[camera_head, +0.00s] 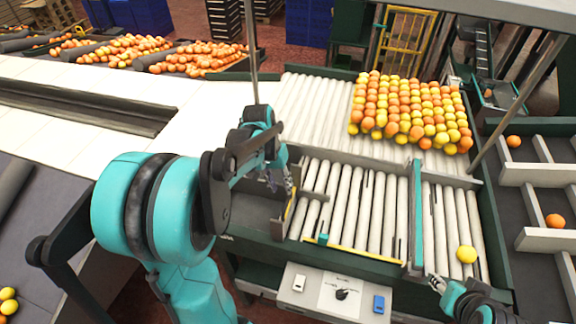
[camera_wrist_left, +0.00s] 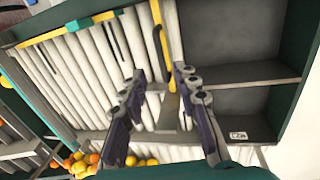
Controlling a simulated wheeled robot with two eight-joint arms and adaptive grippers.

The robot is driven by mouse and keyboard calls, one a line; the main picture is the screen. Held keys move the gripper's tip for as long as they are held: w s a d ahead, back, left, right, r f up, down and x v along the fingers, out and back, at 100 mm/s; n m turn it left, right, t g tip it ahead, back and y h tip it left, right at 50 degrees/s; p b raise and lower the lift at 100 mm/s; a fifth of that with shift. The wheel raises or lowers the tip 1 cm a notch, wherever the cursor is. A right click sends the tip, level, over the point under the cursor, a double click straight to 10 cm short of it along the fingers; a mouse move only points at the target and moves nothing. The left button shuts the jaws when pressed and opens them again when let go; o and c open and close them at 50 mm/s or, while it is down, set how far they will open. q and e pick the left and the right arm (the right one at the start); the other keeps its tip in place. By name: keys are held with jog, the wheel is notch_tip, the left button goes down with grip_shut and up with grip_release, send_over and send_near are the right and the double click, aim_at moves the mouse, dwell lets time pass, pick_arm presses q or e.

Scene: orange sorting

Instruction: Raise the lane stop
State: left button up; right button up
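A yellow lever (camera_head: 290,211) stands at the left end of the roller lane; it also shows in the wrist view (camera_wrist_left: 162,50). A grey cross plate (camera_head: 385,162) spans the rollers in front of the massed oranges (camera_head: 410,110). I cannot tell for certain which part is the lane stop, or whether it is raised. My left gripper (camera_head: 287,184) hovers near the lever; in the wrist view its fingers (camera_wrist_left: 160,72) are apart with nothing held, and the lever shows beyond the gap. My right gripper (camera_head: 437,284) is at the bottom right, small and partly cut off.
A teal divider (camera_head: 416,215) separates the side lane, where one yellow fruit (camera_head: 466,254) sits. A yellow strip (camera_head: 352,253) edges the front of the rollers. A control panel (camera_head: 338,292) is below. An empty dark bay (camera_wrist_left: 240,98) lies beside the lever.

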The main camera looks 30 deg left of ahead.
aim_at(286, 204)
pick_arm(q)
jog(key=f, duration=0.4)
jog(key=d+f, duration=0.1)
jog(key=f, duration=0.2)
jog(key=shift+w+d+f, duration=0.1)
jog(key=shift+w, duration=0.05)
grip_shut()
